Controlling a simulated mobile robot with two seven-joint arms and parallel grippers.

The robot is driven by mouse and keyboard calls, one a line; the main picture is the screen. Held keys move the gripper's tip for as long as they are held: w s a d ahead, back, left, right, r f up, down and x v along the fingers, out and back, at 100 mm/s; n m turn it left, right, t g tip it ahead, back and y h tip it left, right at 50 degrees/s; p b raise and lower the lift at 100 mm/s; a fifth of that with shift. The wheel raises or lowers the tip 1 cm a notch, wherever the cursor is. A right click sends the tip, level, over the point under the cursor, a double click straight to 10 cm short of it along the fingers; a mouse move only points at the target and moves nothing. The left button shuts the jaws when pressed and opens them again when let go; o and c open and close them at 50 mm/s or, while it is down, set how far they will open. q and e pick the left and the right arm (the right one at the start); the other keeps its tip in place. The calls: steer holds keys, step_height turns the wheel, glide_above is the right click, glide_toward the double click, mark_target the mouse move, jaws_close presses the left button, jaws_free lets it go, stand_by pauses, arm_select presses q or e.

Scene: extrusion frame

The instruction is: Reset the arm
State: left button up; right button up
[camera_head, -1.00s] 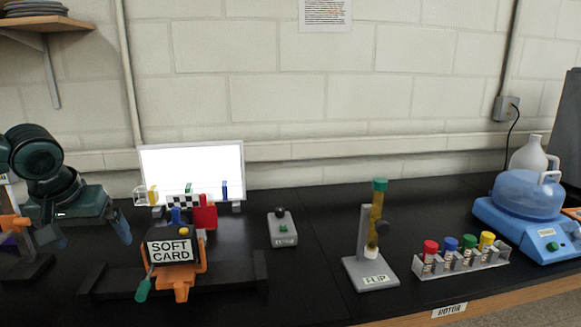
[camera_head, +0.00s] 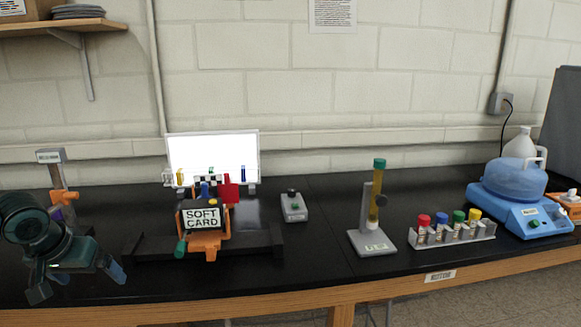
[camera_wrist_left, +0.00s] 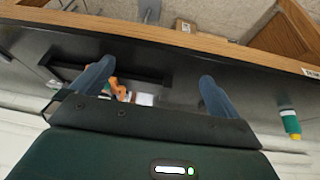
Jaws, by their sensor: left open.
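My left arm (camera_head: 35,232) is dark green and enters at the left edge of the head view. Its gripper (camera_head: 78,283) has blue-grey fingertips set wide apart, with nothing between them, near the front left of the black bench. The left wrist view shows the same gripper (camera_wrist_left: 152,88) with both fingers apart and empty. An orange holder with a SOFT CARD sign (camera_head: 202,218) stands to the right of the gripper, apart from it. My right gripper is not in view.
A grey stand with an orange clamp (camera_head: 64,197) stands behind my left arm. A flip stand (camera_head: 372,240), a rack of colour-capped vials (camera_head: 455,235) and a blue rotor machine (camera_head: 518,200) stand to the right. The bench front (camera_head: 300,300) is clear.

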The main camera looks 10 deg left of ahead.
arm_select(q)
steer(key=s+d+f+m+t+h, duration=0.15)
steer(key=s+f, duration=0.25)
steer(key=f, duration=0.4)
steer(key=s+d+f, duration=0.3)
steer(key=f, duration=0.5)
steer(key=s+d+f+m, duration=0.15)
steer(key=s+f, duration=0.25)
steer(key=f, duration=0.5)
steer(key=s+d+f+m+t+h, duration=0.1)
steer(key=s+d+f, duration=0.1)
steer(key=d, duration=1)
steer(key=s+d+f+m+t+h, duration=0.1)
steer(key=s+d+f+t, duration=0.1)
steer(key=d, duration=1)
steer(key=shift+s+d, duration=0.35)
steer(key=shift+s, duration=0.35)
